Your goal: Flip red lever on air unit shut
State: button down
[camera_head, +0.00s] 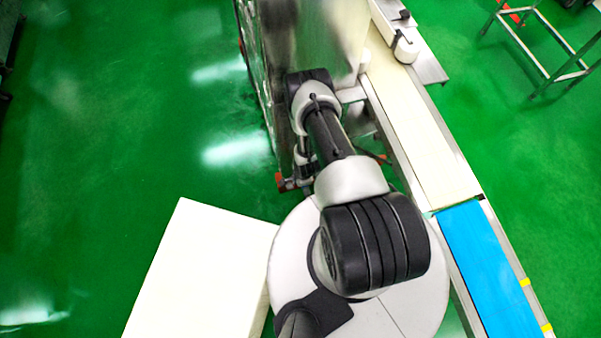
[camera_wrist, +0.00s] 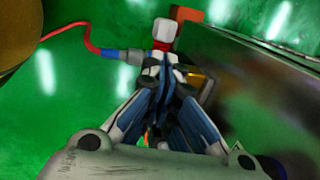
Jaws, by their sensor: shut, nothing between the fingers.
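The air unit shows in the wrist view as a white knob (camera_wrist: 163,29) with a reddish band below it. A grey fitting (camera_wrist: 132,56) and a blue connector (camera_wrist: 105,52) stick out to its left, joined to a red hose (camera_wrist: 76,28). My gripper (camera_wrist: 166,68) is shut and empty, its fingertips close together just below the knob and over the unit's body. I cannot tell if they touch it. The fingers hide much of the unit, and I cannot make out the red lever clearly. In the head view my arm hides the unit.
A steel machine panel (camera_wrist: 254,75) stands close on the right in the wrist view, with an orange-red block (camera_wrist: 186,13) at its far end. In the head view a conveyor (camera_head: 425,140) with a blue belt (camera_head: 487,268) runs along the right. Open green floor (camera_head: 110,120) lies left.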

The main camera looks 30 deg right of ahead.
jog(key=shift+b+x, duration=0.85)
jog(key=shift+x, duration=1.4)
jog(key=shift+w+a+f, duration=0.1)
jog(key=shift+a+f, duration=0.05)
jog(key=shift+f, duration=0.35)
jog(key=shift+r, duration=0.1)
jog(key=shift+r, duration=0.3)
jog(key=p+v, duration=0.7)
jog(key=v, duration=0.6)
jog(key=shift+a+r, duration=0.35)
jog(key=shift+a, duration=0.05)
